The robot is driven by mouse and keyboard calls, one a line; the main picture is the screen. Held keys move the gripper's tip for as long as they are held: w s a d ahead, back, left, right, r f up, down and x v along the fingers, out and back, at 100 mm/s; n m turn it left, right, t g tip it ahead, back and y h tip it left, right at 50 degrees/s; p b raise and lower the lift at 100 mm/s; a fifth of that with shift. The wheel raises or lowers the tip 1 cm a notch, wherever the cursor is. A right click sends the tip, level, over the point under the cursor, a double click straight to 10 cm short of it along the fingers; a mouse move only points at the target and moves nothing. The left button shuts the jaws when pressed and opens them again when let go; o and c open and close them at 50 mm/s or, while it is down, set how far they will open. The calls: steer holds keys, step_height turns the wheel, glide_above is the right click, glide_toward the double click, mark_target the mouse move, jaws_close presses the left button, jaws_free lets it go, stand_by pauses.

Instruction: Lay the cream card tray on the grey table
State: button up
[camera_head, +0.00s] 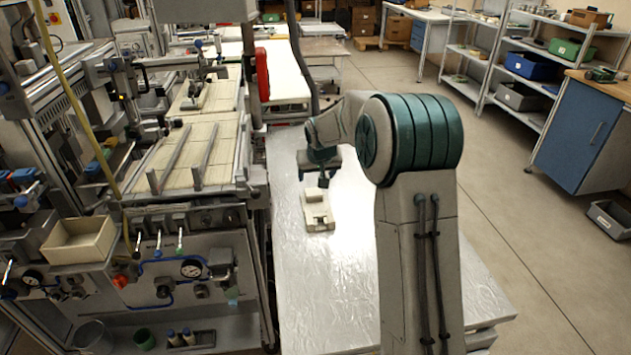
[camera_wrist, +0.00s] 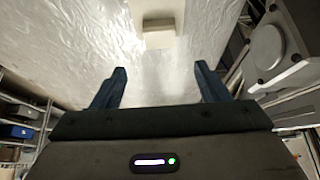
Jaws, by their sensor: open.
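The cream card tray (camera_head: 319,221) lies flat on the grey table (camera_head: 300,290), a small cream piece with a raised block at its far end. In the wrist view part of the tray (camera_wrist: 158,38) shows at the top edge, ahead of the fingers, and the rest is cut off. My gripper (camera_head: 322,184) is over the tray's far end. In the wrist view my gripper (camera_wrist: 159,70) is open, with nothing between its two blue fingers and bare table showing there. The tray appears apart from the fingers.
A machine bench (camera_head: 200,150) with rails and gauges stands along the table's left side. An open cream bin (camera_head: 78,241) sits on its front. The table is bare around the tray.

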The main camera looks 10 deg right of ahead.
steer(key=s+d+r+g, duration=0.1)
steer(key=s+r, duration=0.3)
steer(key=s, duration=0.6)
steer(key=s+r, duration=0.4)
steer(key=s, duration=0.5)
steer(key=s+f+g, duration=0.1)
steer(key=s, duration=2)
steer(key=shift+s+d+f+g, duration=0.2)
steer(key=shift+d+g, duration=0.2)
